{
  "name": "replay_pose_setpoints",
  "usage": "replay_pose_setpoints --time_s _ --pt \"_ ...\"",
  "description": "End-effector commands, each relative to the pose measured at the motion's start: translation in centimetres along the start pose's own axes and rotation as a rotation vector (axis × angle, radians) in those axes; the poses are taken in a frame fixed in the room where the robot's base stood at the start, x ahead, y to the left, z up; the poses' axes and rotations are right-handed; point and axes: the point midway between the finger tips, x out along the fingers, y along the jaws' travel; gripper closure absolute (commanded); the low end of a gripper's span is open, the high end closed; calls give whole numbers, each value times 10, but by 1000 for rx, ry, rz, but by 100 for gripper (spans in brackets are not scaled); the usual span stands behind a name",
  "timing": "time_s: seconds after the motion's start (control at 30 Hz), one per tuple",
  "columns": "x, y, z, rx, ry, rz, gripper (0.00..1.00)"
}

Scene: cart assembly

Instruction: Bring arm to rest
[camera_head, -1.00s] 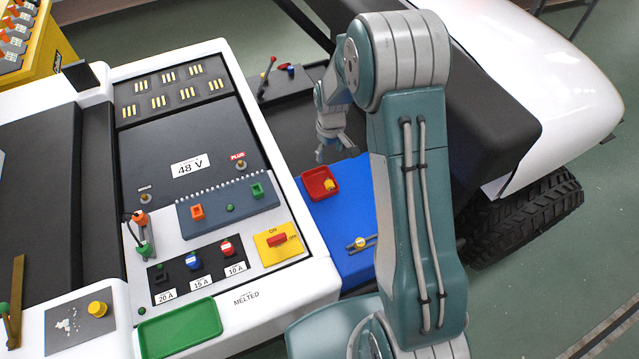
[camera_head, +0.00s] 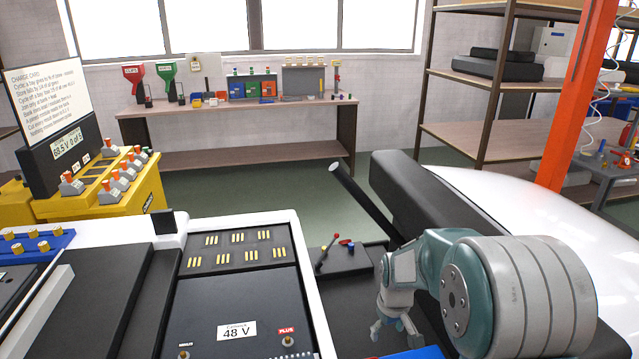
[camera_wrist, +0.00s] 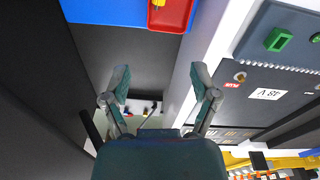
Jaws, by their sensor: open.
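My gripper (camera_head: 396,326) hangs beside the right edge of the white cart panel, over the dark floor of the cart. In the wrist view my gripper (camera_wrist: 160,85) has its two fingers spread wide apart with nothing between them. My arm is folded, with its large elbow at the lower right of the head view.
A 48 V panel (camera_head: 238,318) lies left of my gripper. Levers with red and blue knobs (camera_head: 346,256) stand behind it. The wrist view shows a red tray (camera_wrist: 172,14) on a blue surface (camera_wrist: 105,12). A black seat (camera_head: 425,205) and white body (camera_head: 520,205) are at right.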

Motion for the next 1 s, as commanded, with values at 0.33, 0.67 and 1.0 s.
replay_pose_setpoints --time_s 0.33,0.67,1.0 --pt "-92 -17 39 89 102 35 23" --pt "-156 -38 89 172 198 58 23" --pt "-198 -62 149 258 299 73 23"
